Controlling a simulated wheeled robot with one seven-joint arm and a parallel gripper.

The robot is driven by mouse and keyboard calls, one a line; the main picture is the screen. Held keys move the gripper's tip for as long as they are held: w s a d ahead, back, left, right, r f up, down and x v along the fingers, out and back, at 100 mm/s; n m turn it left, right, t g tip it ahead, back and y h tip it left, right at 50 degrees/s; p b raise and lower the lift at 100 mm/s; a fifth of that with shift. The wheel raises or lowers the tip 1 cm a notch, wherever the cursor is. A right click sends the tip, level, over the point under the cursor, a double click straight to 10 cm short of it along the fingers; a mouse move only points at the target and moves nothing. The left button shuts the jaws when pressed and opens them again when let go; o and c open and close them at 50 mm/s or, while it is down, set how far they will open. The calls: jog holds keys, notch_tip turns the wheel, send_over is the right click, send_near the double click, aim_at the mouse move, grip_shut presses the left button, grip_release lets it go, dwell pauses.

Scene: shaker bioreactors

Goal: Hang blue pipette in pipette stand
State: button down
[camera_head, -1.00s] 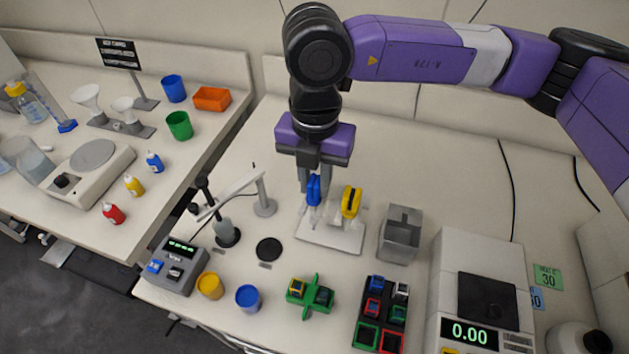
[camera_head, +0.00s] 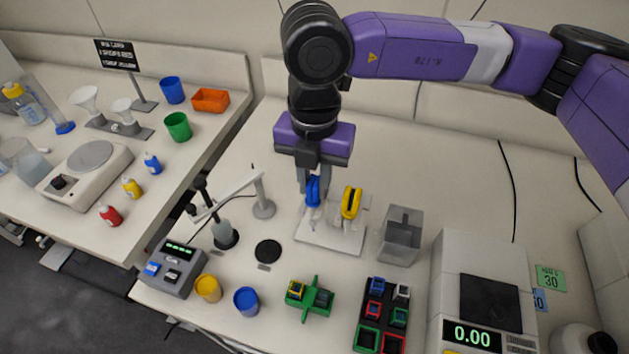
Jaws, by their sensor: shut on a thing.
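The blue pipette (camera_head: 313,190) is upright at the left side of the pipette stand (camera_head: 330,239), which has a pale base on the bench. A yellow pipette (camera_head: 351,203) hangs in the stand just to its right. My gripper (camera_head: 314,187) points down from above, with its fingers on either side of the blue pipette's upper part, shut on it. The fingers partly hide the pipette. I cannot tell whether the blue pipette rests on its hook.
A grey open box (camera_head: 402,234) stands right of the stand. A probe on an arm stand (camera_head: 261,199) is to the left. A dark round pad (camera_head: 268,251), a green cross-shaped holder (camera_head: 310,299) and a black rack (camera_head: 384,314) lie in front. The bench behind is clear.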

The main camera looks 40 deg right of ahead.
jog(key=shift+f+b, duration=0.45)
jog(key=shift+b, duration=0.3)
dwell(0.4)
jog(key=c, duration=1.2)
grip_release()
jog(key=shift+o, duration=0.2)
jog(key=shift+r, duration=0.1)
jog(key=shift+r+p, duration=1.2)
jog(key=shift+r, duration=2.2)
jog(key=shift+a, duration=0.1)
